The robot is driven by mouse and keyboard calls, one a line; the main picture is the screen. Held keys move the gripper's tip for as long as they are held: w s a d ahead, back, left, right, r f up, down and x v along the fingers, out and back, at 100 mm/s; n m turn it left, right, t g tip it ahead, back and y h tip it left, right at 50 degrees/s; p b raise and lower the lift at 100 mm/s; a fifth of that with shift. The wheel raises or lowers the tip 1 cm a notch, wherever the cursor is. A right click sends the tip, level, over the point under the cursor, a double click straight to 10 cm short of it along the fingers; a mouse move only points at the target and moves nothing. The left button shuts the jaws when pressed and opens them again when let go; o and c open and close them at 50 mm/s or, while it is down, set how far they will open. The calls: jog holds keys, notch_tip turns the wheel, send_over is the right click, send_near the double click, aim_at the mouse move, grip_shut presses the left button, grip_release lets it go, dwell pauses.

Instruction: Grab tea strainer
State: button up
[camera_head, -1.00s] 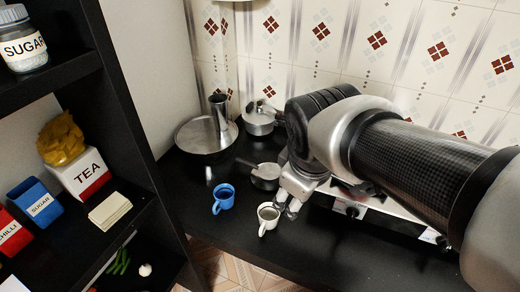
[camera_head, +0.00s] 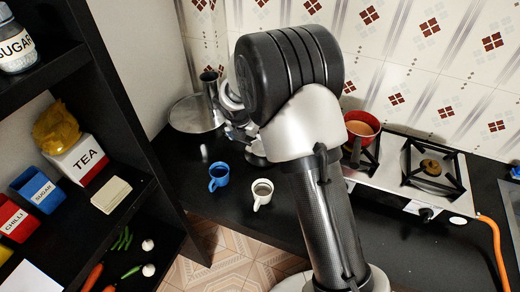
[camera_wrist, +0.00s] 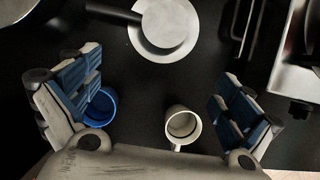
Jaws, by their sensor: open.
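A round, pale metal piece with a dark handle pointing left, which looks like the tea strainer (camera_wrist: 168,24), lies on the black counter at the top of the wrist view. In the head view it is mostly hidden behind my arm. My gripper (camera_wrist: 158,75) is open and empty, its blue-padded fingers spread wide to the left and right. The strainer is beyond the fingertips in the picture, apart from them. In the head view my wrist and arm cover most of the gripper.
A blue cup (camera_head: 218,177) and a white cup (camera_head: 262,193) stand near the counter's front edge; both show low between my fingers in the wrist view. A wide steel pan (camera_head: 193,118) is at the back left. The stove (camera_head: 400,180) with a red pan (camera_head: 362,128) is right.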

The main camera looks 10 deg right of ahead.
jog(key=b, duration=0.3)
send_over(259, 155)
jog(key=s+a, duration=0.1)
jog(key=a, duration=0.1)
jog(key=f, duration=0.8)
jog(key=shift+s+d+f, duration=0.1)
jog(key=shift+d+f, duration=0.05)
jog(key=shift+d, duration=0.05)
jog(key=x, duration=0.1)
jog(key=b+x, duration=0.1)
jog(key=x, duration=0.1)
jog(key=b+x, duration=0.1)
jog(key=shift+s+d+f, duration=0.1)
jog(key=shift+s+f, duration=0.15)
jog(key=shift+f, duration=0.1)
jog(key=shift+w+d+f, duration=0.1)
jog(key=shift+w+f, duration=0.1)
jog(key=shift+f, duration=0.1)
jog(key=shift+r, duration=0.1)
jog(key=shift+c, duration=0.3)
jog(key=c, duration=1.1)
